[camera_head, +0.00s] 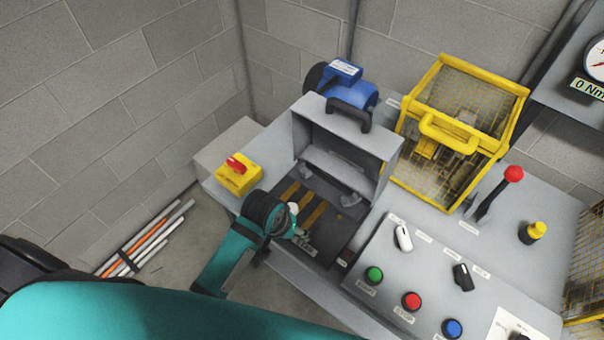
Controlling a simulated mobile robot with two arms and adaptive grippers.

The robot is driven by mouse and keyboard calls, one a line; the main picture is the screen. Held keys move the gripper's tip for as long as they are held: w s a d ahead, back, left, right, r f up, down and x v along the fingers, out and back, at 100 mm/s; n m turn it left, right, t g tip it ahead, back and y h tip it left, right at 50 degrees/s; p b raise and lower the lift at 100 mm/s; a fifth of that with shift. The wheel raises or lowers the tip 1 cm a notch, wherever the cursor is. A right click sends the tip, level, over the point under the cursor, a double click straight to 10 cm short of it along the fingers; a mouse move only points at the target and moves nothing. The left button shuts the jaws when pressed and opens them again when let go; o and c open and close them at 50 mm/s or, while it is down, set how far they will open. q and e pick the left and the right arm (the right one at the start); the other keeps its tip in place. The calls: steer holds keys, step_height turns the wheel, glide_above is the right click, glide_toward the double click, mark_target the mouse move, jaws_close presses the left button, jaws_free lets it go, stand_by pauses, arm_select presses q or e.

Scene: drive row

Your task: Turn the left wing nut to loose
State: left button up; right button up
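A grey box (345,235) stands on the bench with its handled lid (345,140) raised. Yellow bars lie inside it. My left gripper (298,222), on a teal arm from the lower left, is at the box's front left edge. Small metallic parts (303,234) show by its tip, next to a small label. I cannot make out a left wing nut clearly; the gripper hides that corner. The fingers are too small and covered to tell whether they are open or shut. My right gripper is not in view.
A yellow box with a red switch (238,175) is left of the grey box. A blue motor (340,88) is behind it, and a yellow mesh guard (440,122) to the right. A button panel (430,285) and red-knobbed lever (500,190) are at right.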

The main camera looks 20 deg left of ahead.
arm_select(q)
steer(key=a+f+m+h+b, duration=0.1)
steer(key=a+m, duration=0.1)
steer(key=shift+w+a+f+m+t+h+b, duration=0.15)
steer(key=shift+w+f+m+t+h+b, duration=0.2)
steer(key=shift+f+m+t+h+b, duration=0.05)
steer(key=a+m+h+b, duration=0.1)
steer(key=w+a+r+m+t+b, duration=0.1)
steer(key=a+m+t+h+b, duration=0.1)
steer(key=m, duration=0.1)
steer(key=shift+w+a+r+h, duration=0.3)
steer(key=shift+a, duration=0.05)
steer(key=w+a+r+m+t+h+b, duration=0.2)
steer(key=w+a+r+m+t+b, duration=0.25)
steer(key=a+r, duration=0.25)
steer(key=p, duration=0.5)
glide_toward(300, 170)
steer(key=shift+t+h, duration=0.25)
steer(key=shift+h, duration=0.05)
steer(key=x, duration=1)
steer(key=shift+w+f, duration=0.1)
steer(key=shift+f, duration=0.25)
